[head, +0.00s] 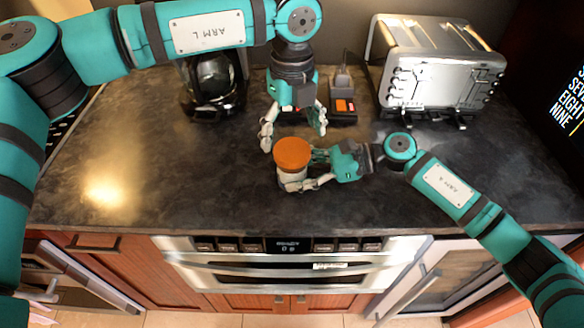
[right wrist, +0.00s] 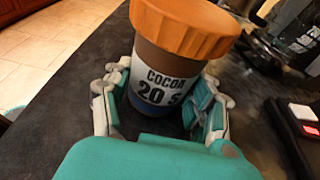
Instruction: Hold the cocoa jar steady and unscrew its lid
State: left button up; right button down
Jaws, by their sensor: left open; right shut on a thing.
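The cocoa jar (head: 284,180) stands upright on the dark counter, near its front edge. Its orange lid (head: 292,152) is on top. In the right wrist view the jar (right wrist: 166,72) shows a "COCOA" label, with the ribbed orange lid (right wrist: 185,25) above. My right gripper (head: 305,172) comes from the right and is shut around the jar's body below the lid; its fingers also show in the right wrist view (right wrist: 160,110). My left gripper (head: 294,127) is open and empty, pointing down above and just behind the lid, apart from it.
A silver toaster oven (head: 440,70) stands at the back right. A coffee maker (head: 213,88) is at the back left. A small device with orange parts (head: 343,105) sits behind the grippers. The counter's left side (head: 130,150) is clear. A drawer microwave (head: 290,262) is below the front edge.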

aim_at(292, 150)
pick_arm(q)
jog(key=shift+f, duration=2)
jog(key=c, duration=1.2)
jog(key=n, duration=0.4)
jog(key=shift+n, duration=0.3)
jog(key=shift+r, duration=0.15)
